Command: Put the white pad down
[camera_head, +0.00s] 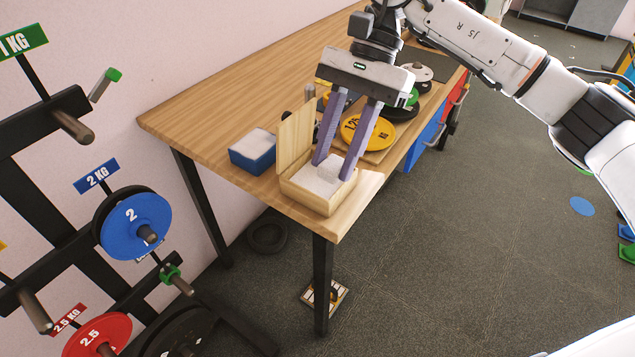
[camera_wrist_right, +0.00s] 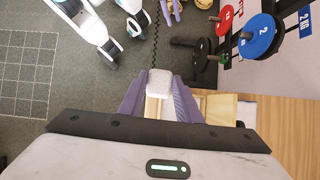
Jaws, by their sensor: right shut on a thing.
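My right gripper (camera_head: 335,170) has long purple fingers pointing down over the open wooden box (camera_head: 318,203) near the table's front corner. It is shut on the white pad (camera_head: 331,168), a small pale block between the fingertips. The pad also shows between the fingers in the right wrist view (camera_wrist_right: 161,80). The box's inside looks white, and I cannot tell whether the pad touches it. The box's lid (camera_head: 296,135) stands upright. Purple fingers, seemingly of my left gripper (camera_wrist_right: 173,10), show at the wrist view's top edge, too small to tell their state.
A blue box with a white top (camera_head: 252,152) stands left of the wooden box. A yellow weight plate (camera_head: 367,133) and black plates lie behind, on the wooden table (camera_head: 207,112). A rack with a blue plate (camera_head: 135,222) and a red plate (camera_head: 97,337) stands at the left.

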